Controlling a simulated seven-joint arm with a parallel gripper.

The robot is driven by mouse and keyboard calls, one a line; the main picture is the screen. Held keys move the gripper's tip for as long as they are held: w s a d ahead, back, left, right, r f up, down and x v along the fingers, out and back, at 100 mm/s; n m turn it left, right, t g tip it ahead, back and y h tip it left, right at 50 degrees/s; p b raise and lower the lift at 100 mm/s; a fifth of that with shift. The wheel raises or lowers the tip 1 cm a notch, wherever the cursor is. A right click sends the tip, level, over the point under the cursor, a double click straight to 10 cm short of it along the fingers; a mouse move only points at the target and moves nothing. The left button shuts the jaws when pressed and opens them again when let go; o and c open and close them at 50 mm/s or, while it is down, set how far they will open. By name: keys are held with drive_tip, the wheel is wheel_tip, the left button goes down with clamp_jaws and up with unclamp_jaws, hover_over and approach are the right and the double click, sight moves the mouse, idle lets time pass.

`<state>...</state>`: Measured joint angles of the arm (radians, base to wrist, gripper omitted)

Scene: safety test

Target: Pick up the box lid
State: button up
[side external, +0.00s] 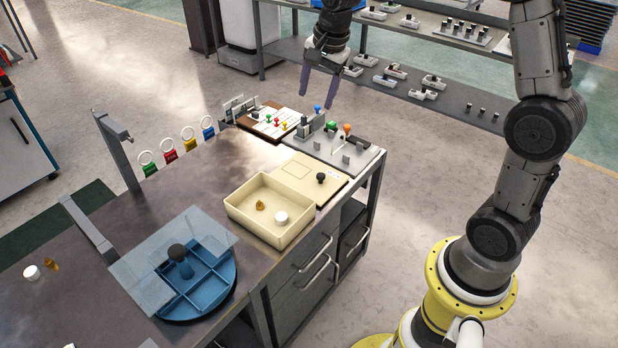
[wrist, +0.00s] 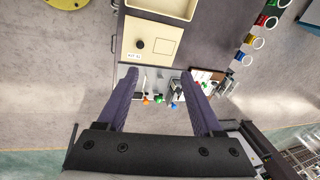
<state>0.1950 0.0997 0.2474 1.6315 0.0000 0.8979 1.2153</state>
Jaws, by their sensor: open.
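The beige box lid (side external: 299,172) lies flat on the workbench, touching or very close to the open beige box (side external: 238,212); I cannot tell which. It is a square panel with a black knob (side external: 320,178) near one corner. In the wrist view, the lid (wrist: 161,47) is beyond my fingertips, with its knob (wrist: 139,44) and a small label showing. The box holds an amber item (side external: 260,205) and a white round item (side external: 281,217). My gripper (side external: 318,98) is open and empty, high above the far end of the bench and away from the lid; it also shows in the wrist view (wrist: 159,76).
A grey board with coloured knobs (side external: 352,155) and a panel with small coloured pieces (side external: 270,118) are beyond the lid. Coloured padlock-like tags (side external: 170,156) line the left edge.

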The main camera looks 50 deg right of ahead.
drive_tip(key=w+d+f+m+g, duration=0.1)
drive_tip(key=w+d+f, duration=0.1)
drive_tip(key=f, duration=0.4)
drive_tip(key=w+d+f+g, duration=0.1)
drive_tip(key=d+f, duration=0.2)
drive_tip(key=f, duration=0.2)
drive_tip(key=g, duration=0.1)
approach(321, 174)
drive_tip(key=shift+s+d+f+m+y, duration=0.1)
drive_tip(key=shift+d+f+m+y, duration=0.1)
drive_tip(key=shift+f, duration=0.35)
drive_tip(key=shift+s+d+f+m+y, duration=0.1)
drive_tip(key=shift+f+m, duration=0.1)
drive_tip(key=shift+f, duration=0.4)
drive_tip(key=shift+w+a+f, duration=0.1)
drive_tip(key=shift+f, duration=1.5)
drive_tip(key=shift+w+a+f, duration=0.1)
drive_tip(key=shift+f, duration=1.5)
drive_tip(key=shift+c, duration=0.3)
clamp_jaws()
